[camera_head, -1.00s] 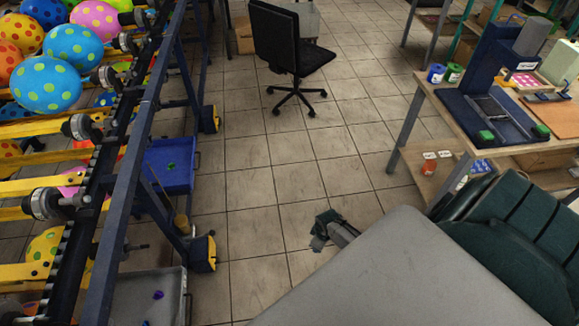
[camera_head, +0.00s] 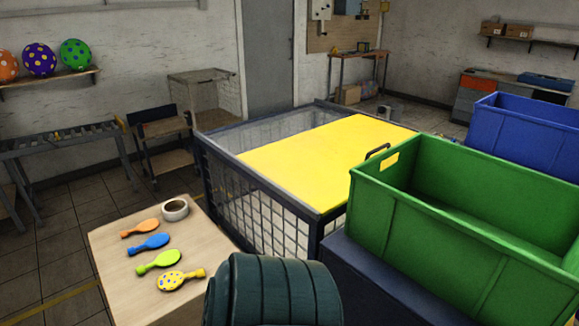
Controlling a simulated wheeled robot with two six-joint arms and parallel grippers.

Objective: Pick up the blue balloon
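A flat blue balloon (camera_head: 148,244) lies on a light wooden table (camera_head: 118,286) at the lower left. It is in a rough row with an orange balloon (camera_head: 140,228) behind it, a lime green balloon (camera_head: 160,261) in front of it, and a yellow balloon with blue dots (camera_head: 181,280) nearest me. A white ring-shaped roll (camera_head: 174,209) stands at the table's back. Neither gripper is in view.
A wire cage (camera_head: 260,195) with a yellow panel stands behind the table. A green crate (camera_head: 440,240) and blue crate (camera_head: 528,140) stand at right. A dark green ribbed shape, perhaps mine, covers the table's near right corner. Inflated balloons (camera_head: 40,58) sit on a left wall shelf.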

